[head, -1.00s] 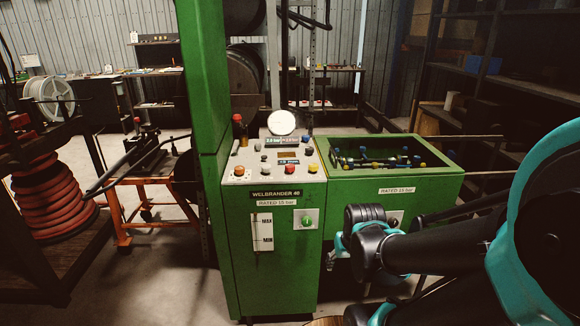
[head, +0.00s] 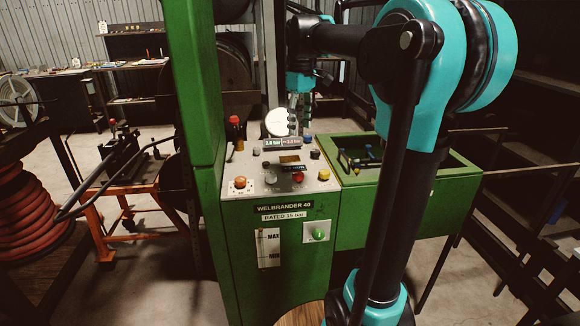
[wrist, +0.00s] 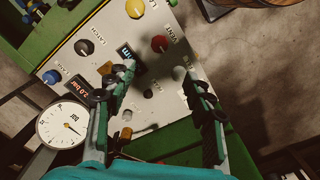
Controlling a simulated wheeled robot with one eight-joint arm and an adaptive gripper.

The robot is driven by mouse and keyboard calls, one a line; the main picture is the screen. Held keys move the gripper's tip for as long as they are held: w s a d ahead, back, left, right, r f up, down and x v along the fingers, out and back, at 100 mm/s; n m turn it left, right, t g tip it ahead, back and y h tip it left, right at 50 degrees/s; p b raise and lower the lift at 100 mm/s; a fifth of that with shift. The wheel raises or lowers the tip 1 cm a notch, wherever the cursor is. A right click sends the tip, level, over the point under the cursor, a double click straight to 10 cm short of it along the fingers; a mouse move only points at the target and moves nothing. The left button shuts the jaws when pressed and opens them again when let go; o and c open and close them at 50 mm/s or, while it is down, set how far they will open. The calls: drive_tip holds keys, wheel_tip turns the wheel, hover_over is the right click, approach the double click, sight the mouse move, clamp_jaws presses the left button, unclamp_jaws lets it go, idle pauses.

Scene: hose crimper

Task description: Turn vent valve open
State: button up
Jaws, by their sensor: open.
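A red knob (wrist: 160,43) is on the light control panel (wrist: 180,18) in the wrist view; the label beside it seems to read VENT. It also shows in the head view (head: 298,177). I cannot tell from its round top how far it is turned. My gripper (wrist: 158,70) is open and empty, its two fingers spread above the panel. The red knob lies just beyond the fingertips in the wrist view, apart from them. In the head view my gripper (head: 300,122) hangs pointing down over the back of the panel, near the gauge.
Close by are a yellow knob (wrist: 135,8), black knob (wrist: 85,47), blue knob (wrist: 51,77) and round gauge (wrist: 65,125). An orange knob (head: 240,182) is at the panel's front left. A green post (head: 195,100) rises at left; a green bin (head: 410,205) stands at right.

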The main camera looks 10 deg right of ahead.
approach(298, 173)
wheel_tip(298, 173, down, 9)
drive_tip(key=shift+f, duration=0.1)
idle(0.5)
drive_tip(key=c, duration=1.2)
